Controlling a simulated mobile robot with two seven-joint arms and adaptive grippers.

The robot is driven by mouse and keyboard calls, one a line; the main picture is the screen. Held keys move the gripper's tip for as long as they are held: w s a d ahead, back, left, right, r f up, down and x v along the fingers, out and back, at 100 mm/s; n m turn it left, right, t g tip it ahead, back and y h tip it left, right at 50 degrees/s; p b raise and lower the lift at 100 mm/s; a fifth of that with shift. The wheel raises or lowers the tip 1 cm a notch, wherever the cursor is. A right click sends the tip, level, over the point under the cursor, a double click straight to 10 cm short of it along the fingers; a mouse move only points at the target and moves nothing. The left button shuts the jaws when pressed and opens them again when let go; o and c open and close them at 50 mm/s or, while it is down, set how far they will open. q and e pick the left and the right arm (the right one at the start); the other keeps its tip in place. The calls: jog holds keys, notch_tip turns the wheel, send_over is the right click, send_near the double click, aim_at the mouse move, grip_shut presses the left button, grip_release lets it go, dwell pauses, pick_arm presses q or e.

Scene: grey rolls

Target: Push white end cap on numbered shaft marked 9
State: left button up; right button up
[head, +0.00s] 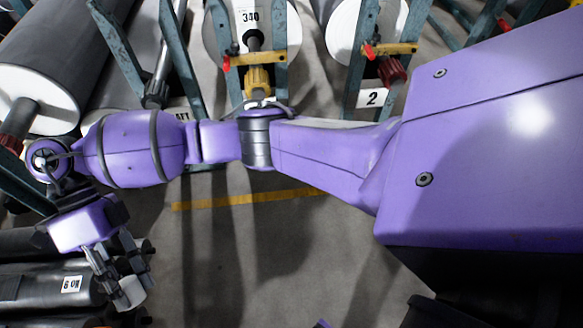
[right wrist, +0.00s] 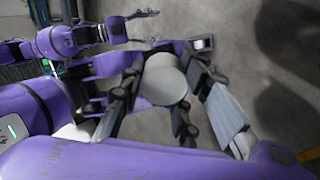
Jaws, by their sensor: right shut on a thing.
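The white end cap (head: 130,292) is held between the fingers of my right gripper (head: 118,276), at the lower left of the head view. In the right wrist view the cap (right wrist: 165,80) shows as a pale round piece between the fingers. The dark shaft (head: 38,287) with the upside-down label reading NO 9 (head: 72,284) lies at the lower left. Its right end is hidden behind the gripper. I cannot tell whether the cap touches the shaft. My left gripper (right wrist: 145,29) is at the top of the right wrist view, fingers spread and empty.
Another dark shaft (head: 35,241) lies just above the marked one. White-ended rolls on blue-green stands (head: 365,50) line the back. The grey floor (head: 240,250) with a yellow line (head: 245,199) is clear.

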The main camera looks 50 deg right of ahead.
jog(key=w+f+m+t+y+b, duration=0.3)
jog(key=f+m+t+b, duration=0.2)
jog(key=f, duration=0.4)
jog(key=w+a+f+m+t+y+b, duration=0.1)
jog(key=w+f+m+t+y+b, duration=0.3)
jog(key=f+m+t, duration=0.4)
jog(key=w+a+f+m+t+y+b, duration=0.1)
jog(key=w+f+m+t+y+b, duration=0.2)
jog(key=f+m+t+b, duration=0.3)
notch_tip(320, 180, down, 4)
jog(key=m+y, duration=0.1)
jog(key=m, duration=0.1)
jog(key=shift+w+a+f+m+t, duration=0.15)
jog(key=shift+w+a+m+t, duration=0.05)
jog(key=shift+w+m+t, duration=0.2)
jog(key=shift+s+d, duration=0.1)
jog(key=shift+d, duration=0.05)
jog(key=shift+b+x, duration=0.45)
jog(key=shift+x, duration=2.5)
jog(key=shift+b+x, duration=0.35)
jog(key=shift+x, duration=1.75)
